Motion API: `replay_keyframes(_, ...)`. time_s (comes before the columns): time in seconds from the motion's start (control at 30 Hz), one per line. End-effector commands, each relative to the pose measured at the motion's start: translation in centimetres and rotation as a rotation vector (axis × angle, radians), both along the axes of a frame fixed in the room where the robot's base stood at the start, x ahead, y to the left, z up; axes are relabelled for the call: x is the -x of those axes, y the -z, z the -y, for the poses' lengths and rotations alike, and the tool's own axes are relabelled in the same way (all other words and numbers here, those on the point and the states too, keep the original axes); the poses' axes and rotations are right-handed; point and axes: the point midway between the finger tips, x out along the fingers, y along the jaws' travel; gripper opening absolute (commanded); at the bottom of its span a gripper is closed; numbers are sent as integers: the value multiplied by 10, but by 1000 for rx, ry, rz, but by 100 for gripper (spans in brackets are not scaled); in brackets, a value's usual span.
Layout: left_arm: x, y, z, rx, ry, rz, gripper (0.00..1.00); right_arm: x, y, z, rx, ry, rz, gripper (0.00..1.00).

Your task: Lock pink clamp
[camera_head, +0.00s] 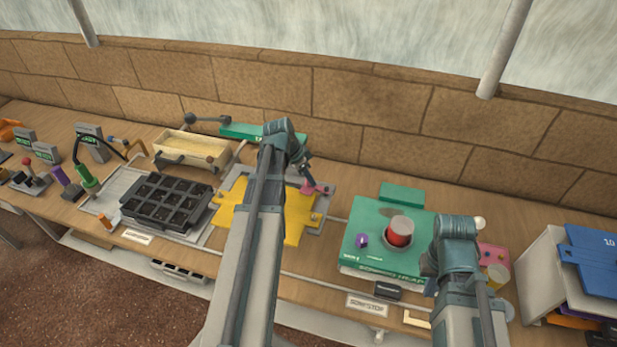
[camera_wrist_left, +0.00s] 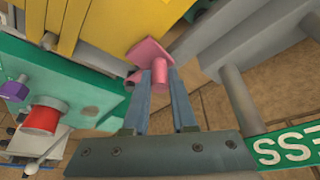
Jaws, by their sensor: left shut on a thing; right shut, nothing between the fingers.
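The pink clamp (camera_head: 315,188) sits at the right back edge of the yellow plate (camera_head: 295,225) in the head view. In the left wrist view the pink clamp (camera_wrist_left: 148,54) has a flat pink top and a short round pin. My left gripper (camera_wrist_left: 162,75) is shut on the pink clamp, its two blue-grey fingertips against the clamp's near end. In the head view my left arm covers much of the yellow plate. My right gripper (camera_head: 430,268) is shut and empty by the right edge of the green box, mostly hidden by its own wrist.
A green box (camera_head: 370,225) with a red button (camera_head: 399,233) and a purple knob stands right of the yellow plate. A black slotted tray (camera_head: 165,203) lies to the left. A wooden bin (camera_head: 190,150) is behind it. A brick wall bounds the bench at the back.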

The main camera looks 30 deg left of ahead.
Motion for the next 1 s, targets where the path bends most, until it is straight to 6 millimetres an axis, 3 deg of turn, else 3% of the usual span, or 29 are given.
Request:
replay_keyframes(0.4,13,0,3,-2,-186,-1,0,0,0,0,0,0,0,0)
replay_keyframes(0.73,13,0,3,0,-205,-2,0,0,0,0,0,0,0,0)
replay_keyframes(0.77,13,0,3,0,-205,-2,30,0,0,0,0,0,0,0)
replay_keyframes(0.8,13,0,3,0,-205,-2,37,0,0,0,0,0,0,0)
replay_keyframes(0.9,13,0,3,0,-204,-1,55,0,0,0,0,0,0,0)
replay_keyframes(1.0,12,0,3,0,-204,-1,55,0,0,0,0,0,0,0)
